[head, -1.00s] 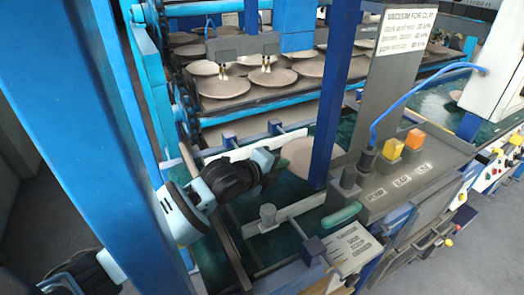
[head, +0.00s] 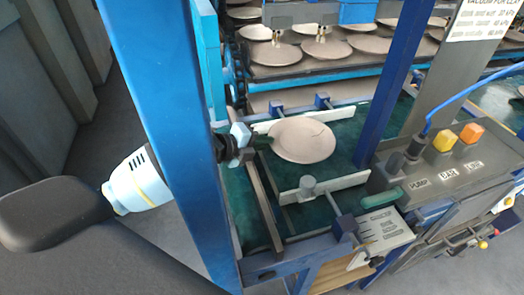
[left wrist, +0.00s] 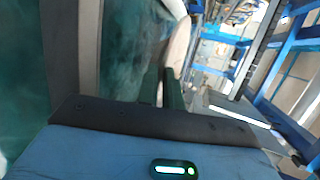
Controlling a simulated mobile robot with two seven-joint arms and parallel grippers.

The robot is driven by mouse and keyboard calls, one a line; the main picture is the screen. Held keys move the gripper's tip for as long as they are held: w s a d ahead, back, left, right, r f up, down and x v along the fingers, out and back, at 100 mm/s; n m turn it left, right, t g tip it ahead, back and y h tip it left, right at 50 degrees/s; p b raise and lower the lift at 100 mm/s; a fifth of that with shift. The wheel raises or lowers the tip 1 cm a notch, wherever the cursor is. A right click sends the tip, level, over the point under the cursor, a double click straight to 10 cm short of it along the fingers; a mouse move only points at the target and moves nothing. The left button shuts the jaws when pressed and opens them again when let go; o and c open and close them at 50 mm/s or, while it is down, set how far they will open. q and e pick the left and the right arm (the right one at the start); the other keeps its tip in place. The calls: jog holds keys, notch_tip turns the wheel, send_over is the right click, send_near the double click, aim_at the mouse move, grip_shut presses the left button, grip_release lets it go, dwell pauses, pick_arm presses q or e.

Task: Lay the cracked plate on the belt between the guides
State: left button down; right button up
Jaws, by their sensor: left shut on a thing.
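The brownish-grey round plate (head: 303,139) lies about level over the green belt (head: 312,212), between the far white guide (head: 345,107) and the near white guide (head: 345,186). A dark crack line shows near its far right rim. My left gripper (head: 264,142) is shut on the plate's left rim. In the left wrist view, the fingers (left wrist: 162,86) are close together with the pale plate (left wrist: 180,45) at their tips. The plate hides part of the far guide; I cannot tell whether it touches the belt. My right gripper is not in view.
A blue post (head: 392,80) stands right of the plate, and another blue post (head: 165,110) stands in front of my left arm. The control box (head: 440,165) with knobs is at the right. Racks with several plates (head: 277,53) stand behind.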

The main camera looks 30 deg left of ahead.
pick_arm(q)
jog(key=shift+f, duration=1.65)
jog(key=shift+a+f+b, duration=0.1)
jog(key=shift+f+b, duration=0.25)
jog(key=shift+f, duration=0.2)
jog(key=shift+f, duration=0.1)
jog(key=shift+s, duration=0.1)
